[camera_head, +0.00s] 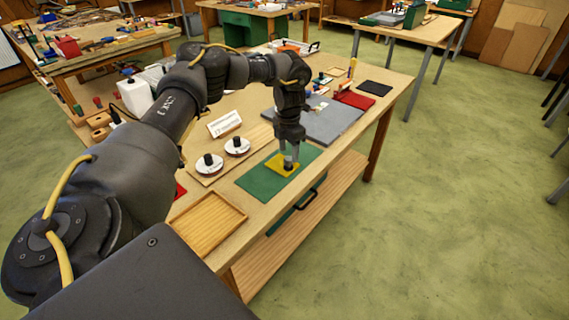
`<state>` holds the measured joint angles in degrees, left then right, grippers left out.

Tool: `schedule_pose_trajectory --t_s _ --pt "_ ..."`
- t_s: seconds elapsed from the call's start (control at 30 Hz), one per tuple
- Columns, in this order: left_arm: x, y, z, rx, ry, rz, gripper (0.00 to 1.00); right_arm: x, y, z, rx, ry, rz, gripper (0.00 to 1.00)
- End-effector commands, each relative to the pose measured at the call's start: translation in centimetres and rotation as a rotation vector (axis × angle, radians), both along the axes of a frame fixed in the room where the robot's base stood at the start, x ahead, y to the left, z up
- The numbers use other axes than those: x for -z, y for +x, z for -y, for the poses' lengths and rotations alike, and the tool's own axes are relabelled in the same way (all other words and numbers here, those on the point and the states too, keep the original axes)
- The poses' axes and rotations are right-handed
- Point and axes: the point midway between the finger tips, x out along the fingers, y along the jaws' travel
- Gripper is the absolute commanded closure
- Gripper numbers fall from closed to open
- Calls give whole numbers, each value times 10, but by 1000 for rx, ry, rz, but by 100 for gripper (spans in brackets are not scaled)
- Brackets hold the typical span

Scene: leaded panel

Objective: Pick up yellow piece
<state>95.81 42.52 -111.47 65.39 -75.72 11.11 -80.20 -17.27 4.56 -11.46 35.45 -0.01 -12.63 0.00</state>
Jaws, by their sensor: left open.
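The yellow piece (277,169) lies flat on a green mat (256,187) near the front edge of the workbench. My left gripper (289,163) points straight down over the piece, its fingertips at or just above its upper right part. The gripper is open, and the fingers hide a little of the piece. Whether the fingertips touch it cannot be told at this size. My right gripper is not in view.
A wooden tray (208,222) is left of the mat. Two round discs with black knobs (237,146) stand behind it, near a white sign (224,124).

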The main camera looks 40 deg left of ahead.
Motion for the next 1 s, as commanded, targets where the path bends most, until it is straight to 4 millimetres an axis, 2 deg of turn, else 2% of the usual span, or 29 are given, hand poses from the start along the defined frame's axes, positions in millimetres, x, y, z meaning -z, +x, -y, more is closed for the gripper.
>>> schedule_pose_trajectory --t_s 0.17,0.27,0.4,0.7,1.0 --pt "12 0 -1 0 1 -5 46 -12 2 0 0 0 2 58" --pt "27 2 -2 1 1 -5 46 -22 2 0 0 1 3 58" --pt "46 3 -2 1 0 -2 46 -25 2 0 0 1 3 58" --pt "53 4 -2 1 0 0 46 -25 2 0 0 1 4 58" --pt "52 4 -2 1 0 0 84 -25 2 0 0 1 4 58"
